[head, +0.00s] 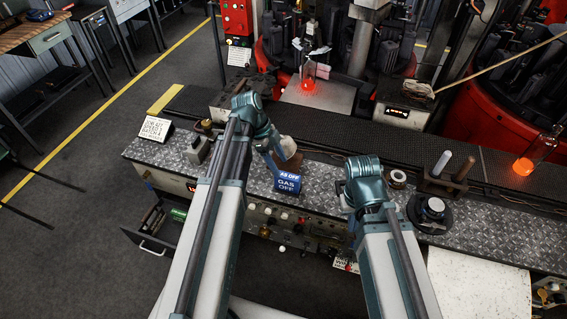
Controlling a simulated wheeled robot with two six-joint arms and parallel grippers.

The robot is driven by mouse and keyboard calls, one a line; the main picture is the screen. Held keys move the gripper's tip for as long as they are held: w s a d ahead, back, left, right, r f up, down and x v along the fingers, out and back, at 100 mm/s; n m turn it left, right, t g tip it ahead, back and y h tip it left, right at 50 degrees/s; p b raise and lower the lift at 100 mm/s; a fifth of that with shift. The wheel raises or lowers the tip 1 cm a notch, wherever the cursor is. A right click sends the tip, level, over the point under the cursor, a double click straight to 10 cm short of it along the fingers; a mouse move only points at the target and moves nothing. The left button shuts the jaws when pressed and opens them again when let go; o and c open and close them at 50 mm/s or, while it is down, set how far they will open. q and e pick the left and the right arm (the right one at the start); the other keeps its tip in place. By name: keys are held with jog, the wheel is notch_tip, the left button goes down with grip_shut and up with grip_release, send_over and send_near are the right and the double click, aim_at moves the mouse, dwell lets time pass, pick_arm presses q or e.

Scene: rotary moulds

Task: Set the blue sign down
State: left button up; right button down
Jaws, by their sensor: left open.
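The blue sign (287,184), with white lettering that reads "GAS OFF", stands near the front edge of the metal tread-plate bench (325,178). My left gripper (277,168) is open, just behind and to the left of the sign's upper edge. Its fingers are small and partly hidden, and I cannot tell whether they touch the sign. My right gripper (343,194) is low over the bench, to the right of the sign. Its fingers are mostly hidden by its own wrist.
A white lettered sign (156,128) stands at the bench's left end. A brown object (289,160) sits behind the blue sign. A tape roll (397,179), a wooden stand (444,184) and a dark round pot (431,212) are on the right. Glowing glass (523,166) is at far right.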

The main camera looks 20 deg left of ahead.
pick_arm(q)
jog(key=p+v, duration=0.3)
jog(key=v, duration=0.1)
jog(key=s+d+f+n+y, duration=0.1)
jog(key=s+d+n+y, duration=0.4)
jog(key=s+d+n, duration=0.9)
jog(key=shift+s+d+f+n+y, duration=0.3)
jog(key=shift+d+y, duration=0.1)
jog(key=shift+d, duration=0.15)
pick_arm(e)
notch_tip(320, 180, up, 4)
jog(key=shift+f, duration=0.1)
pick_arm(q)
notch_tip(320, 180, down, 5)
jog(key=b, duration=0.5)
jog(key=shift+f+b, duration=0.15)
jog(key=shift+b, duration=0.25)
pick_arm(e)
notch_tip(320, 180, down, 5)
jog(key=shift+f, duration=0.2)
